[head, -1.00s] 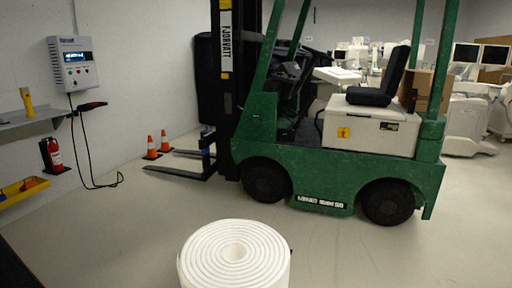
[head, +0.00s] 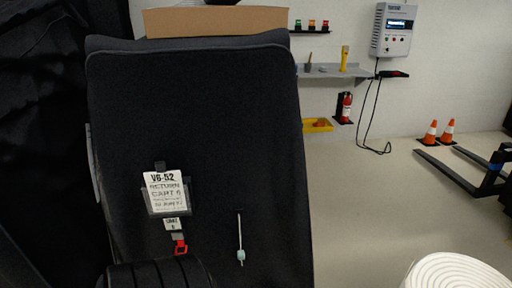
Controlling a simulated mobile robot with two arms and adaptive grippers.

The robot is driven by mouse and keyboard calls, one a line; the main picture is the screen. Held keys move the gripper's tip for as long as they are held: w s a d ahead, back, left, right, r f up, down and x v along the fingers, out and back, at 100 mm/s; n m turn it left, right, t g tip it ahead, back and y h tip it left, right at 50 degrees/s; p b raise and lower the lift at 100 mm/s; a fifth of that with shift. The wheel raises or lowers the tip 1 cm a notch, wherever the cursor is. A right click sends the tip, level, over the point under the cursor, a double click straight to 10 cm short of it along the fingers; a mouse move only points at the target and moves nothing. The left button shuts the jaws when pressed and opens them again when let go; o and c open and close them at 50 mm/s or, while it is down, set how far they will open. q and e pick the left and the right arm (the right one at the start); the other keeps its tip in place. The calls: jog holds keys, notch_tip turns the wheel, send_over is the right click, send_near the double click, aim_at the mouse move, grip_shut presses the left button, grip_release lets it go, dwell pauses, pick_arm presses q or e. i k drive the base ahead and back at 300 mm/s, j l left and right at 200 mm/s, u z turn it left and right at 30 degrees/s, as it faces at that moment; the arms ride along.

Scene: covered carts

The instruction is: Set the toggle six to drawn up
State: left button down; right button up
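A dark covered cart (head: 200,110) fills the middle left of the head view. On its front hangs a pale cord (head: 239,228) with a small light-blue toggle (head: 240,255) near its lower end. I cannot tell which part is toggle six. Neither of my grippers shows.
A cardboard box (head: 215,21) lies on the cart. A black ribbed shape (head: 160,272) is at the bottom edge. More dark cover (head: 50,130) stands at left. Right are a wall shelf (head: 335,72), cones (head: 431,133), forks (head: 465,172) and a white roll (head: 455,272); the floor between is clear.

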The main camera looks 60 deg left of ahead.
aim_at(241, 254)
jog(key=u, duration=2.05)
